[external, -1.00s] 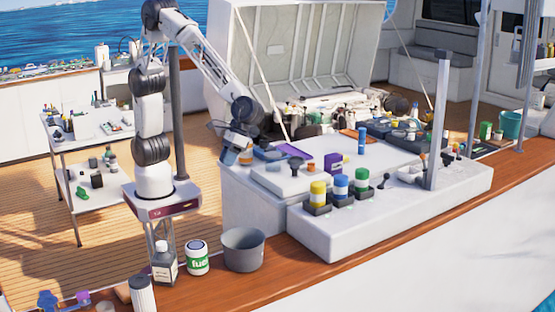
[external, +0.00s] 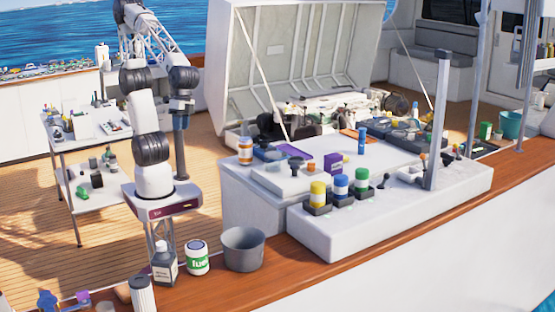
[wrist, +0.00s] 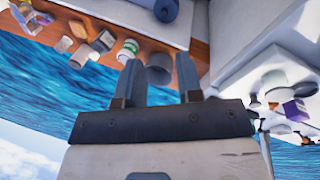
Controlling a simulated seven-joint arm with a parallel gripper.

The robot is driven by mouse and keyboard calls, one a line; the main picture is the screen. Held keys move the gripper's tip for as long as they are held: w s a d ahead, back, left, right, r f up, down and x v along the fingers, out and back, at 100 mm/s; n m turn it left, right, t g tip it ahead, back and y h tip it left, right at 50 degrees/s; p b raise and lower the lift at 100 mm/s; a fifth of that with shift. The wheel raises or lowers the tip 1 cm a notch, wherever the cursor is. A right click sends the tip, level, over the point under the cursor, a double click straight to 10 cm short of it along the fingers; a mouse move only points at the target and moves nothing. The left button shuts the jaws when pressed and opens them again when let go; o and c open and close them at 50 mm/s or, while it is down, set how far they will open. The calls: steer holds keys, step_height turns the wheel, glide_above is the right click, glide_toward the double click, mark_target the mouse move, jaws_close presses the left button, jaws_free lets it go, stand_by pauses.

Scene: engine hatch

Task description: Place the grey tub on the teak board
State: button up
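The grey tub (external: 243,249), a round open bucket, stands upright on the brown wooden ledge (external: 325,268) in front of the white hatch box. In the wrist view the tub (wrist: 160,68) shows between my fingers, well beyond them. I cannot make out a separate teak board; the ledge is the clear teak-coloured surface near the tub. My gripper (external: 180,118) hangs in the air beside my arm's base, up and left of the tub. In the wrist view my gripper (wrist: 160,85) has its two fingers apart with nothing held.
An orange-and-white bottle (external: 245,150), a purple box (external: 333,163) and coloured canisters crowd the white box. The ledge right of the tub is clear. A grey post (external: 438,120) rises at right.

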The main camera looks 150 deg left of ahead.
steer(key=s+f+m+t+y, duration=0.1)
steer(key=s+m, duration=0.4)
steer(key=s, duration=0.9)
steer(key=shift+s+f+m+y, duration=0.2)
steer(key=shift+f+m+y, duration=0.25)
steer(key=shift+f, duration=0.25)
